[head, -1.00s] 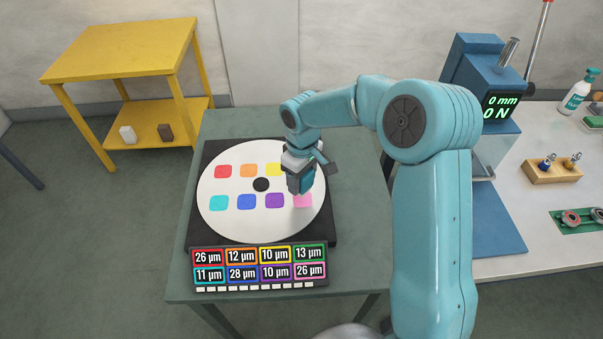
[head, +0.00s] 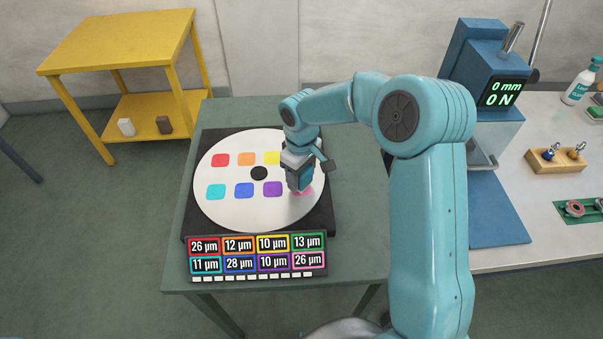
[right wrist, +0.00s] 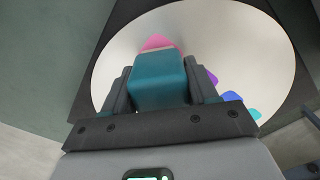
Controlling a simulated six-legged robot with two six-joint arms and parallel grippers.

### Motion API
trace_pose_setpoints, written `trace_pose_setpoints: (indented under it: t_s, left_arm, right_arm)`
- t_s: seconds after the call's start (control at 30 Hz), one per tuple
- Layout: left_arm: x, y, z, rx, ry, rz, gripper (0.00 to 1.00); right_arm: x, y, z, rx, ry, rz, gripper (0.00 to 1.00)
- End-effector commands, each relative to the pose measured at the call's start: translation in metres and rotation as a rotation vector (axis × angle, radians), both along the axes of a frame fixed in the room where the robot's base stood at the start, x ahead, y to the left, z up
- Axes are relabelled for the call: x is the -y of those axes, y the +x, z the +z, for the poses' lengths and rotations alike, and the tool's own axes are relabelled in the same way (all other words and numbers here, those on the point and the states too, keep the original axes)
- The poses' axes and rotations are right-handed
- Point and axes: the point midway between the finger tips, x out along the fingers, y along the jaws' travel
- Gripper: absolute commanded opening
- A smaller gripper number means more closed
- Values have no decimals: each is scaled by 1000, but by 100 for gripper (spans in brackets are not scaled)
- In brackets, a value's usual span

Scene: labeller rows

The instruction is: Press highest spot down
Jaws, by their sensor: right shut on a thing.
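A white disc (head: 215,215) on a black base (head: 192,222) bears coloured spots in two rows. The readout panel (head: 258,256) shows blue highest at 28 µm, with red and pink at 26 µm. The blue spot (head: 244,190) lies in the near row, uncovered. My right gripper (head: 299,177) is shut on a teal block (right wrist: 158,80) and is at the pink spot (head: 304,191), which it partly covers. In the right wrist view the pink spot (right wrist: 156,42) shows just past the block's pale end. I cannot tell whether they touch. The green spot is hidden. My left gripper is out of view.
The disc stands on a grey-green table (head: 350,235). A blue press (head: 478,65) reading 0 mm and 0 N stands on the bench at right. A yellow shelf table (head: 115,45) is at back left.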

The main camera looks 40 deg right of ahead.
Motion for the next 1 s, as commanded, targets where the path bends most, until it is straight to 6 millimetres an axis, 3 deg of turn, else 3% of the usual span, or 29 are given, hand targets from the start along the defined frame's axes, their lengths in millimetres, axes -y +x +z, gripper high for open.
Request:
trace_pose_setpoints:
  t_s: [1.0]
  left_arm:
    - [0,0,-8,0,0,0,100]
  right_arm:
    - [0,0,-9,1,0,0,34]
